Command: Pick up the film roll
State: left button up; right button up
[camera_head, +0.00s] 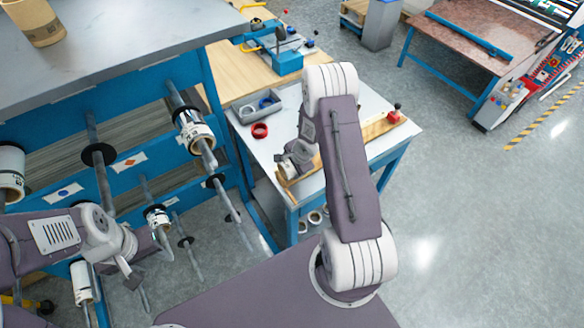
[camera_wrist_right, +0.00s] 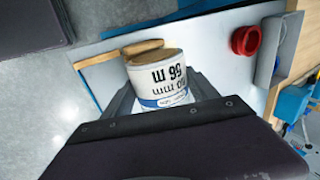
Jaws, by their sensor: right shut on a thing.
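In the right wrist view a white film roll (camera_wrist_right: 158,82) with black print, a blue band and a brown core end sits between the fingers of my right gripper (camera_wrist_right: 163,100). The gripper is shut on it. In the head view my right gripper (camera_head: 291,168) is at the left end of a wooden board on the small white-topped table (camera_head: 345,105); the roll is mostly hidden by the gripper and arm there. My left gripper (camera_head: 131,272) is at the lower left, in front of the blue rack; its fingers are too small to tell open from shut.
The blue rack (camera_head: 135,165) has protruding rods, several bearing rolls (camera_head: 195,132). A red ring (camera_head: 260,131) and a grey tray (camera_head: 248,110) are on the table's left side. The wooden board (camera_head: 370,132) carries a red-knobbed part. Open floor (camera_head: 470,200) lies to the right.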

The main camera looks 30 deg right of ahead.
jog(key=d+r+p, duration=0.8)
jog(key=d+p, duration=0.3)
jog(key=p, duration=0.1)
jog(key=shift+d+r, duration=0.25)
jog(key=shift+r, duration=0.1)
jog(key=shift+d, duration=0.1)
